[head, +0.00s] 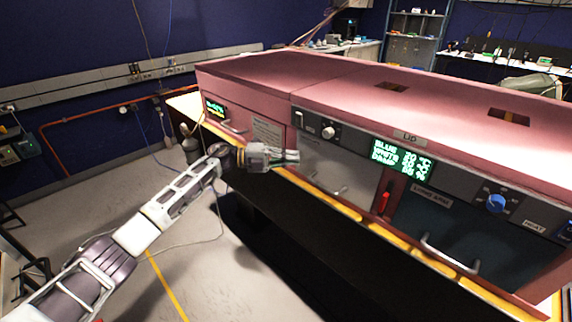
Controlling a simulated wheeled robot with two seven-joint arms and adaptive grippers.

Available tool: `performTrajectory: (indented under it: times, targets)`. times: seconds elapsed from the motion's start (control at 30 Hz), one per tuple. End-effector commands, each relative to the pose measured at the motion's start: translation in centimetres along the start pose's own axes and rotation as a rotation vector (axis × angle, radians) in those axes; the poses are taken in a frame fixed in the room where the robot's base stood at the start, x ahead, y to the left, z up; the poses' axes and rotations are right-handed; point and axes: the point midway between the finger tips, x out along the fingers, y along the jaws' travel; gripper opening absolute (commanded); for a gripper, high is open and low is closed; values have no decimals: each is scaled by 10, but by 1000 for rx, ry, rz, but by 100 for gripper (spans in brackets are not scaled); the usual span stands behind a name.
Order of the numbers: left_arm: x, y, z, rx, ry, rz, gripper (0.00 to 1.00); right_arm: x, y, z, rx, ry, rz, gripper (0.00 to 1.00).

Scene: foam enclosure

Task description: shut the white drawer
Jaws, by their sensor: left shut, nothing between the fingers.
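The white drawer (345,165) shows as a pale grey-white front in the middle of the pink enclosure, below a dark control strip. A small handle (342,190) is low on it. It looks about level with the fronts beside it; I cannot tell whether a small gap stays open. My left gripper (297,157) is shut and empty, with its fingertips at the left edge of the white front. It hides part of that edge, and I cannot tell whether it touches. My right gripper is not in view.
The pink enclosure (330,83) stands on a dark base with a yellow-edged ledge (335,203). A green display (400,160) and a dark blue front (440,225) with a metal handle (450,254) are on the right. The grey floor at left is mostly free.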

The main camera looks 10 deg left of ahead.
Motion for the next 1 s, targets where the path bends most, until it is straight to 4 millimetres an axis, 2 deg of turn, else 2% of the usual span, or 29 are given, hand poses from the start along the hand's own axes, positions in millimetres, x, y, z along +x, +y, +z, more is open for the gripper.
performTrajectory:
  times: [0.63, 0.83, 1.0]
  targets:
    - [2, -3, 5, 3, -10, -4, 0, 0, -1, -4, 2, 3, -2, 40]
    - [-11, -3, 5, 2, -10, -3, 0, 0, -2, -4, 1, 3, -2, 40]
    - [-32, -1, 4, 2, -8, -1, 0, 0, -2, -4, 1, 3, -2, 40]
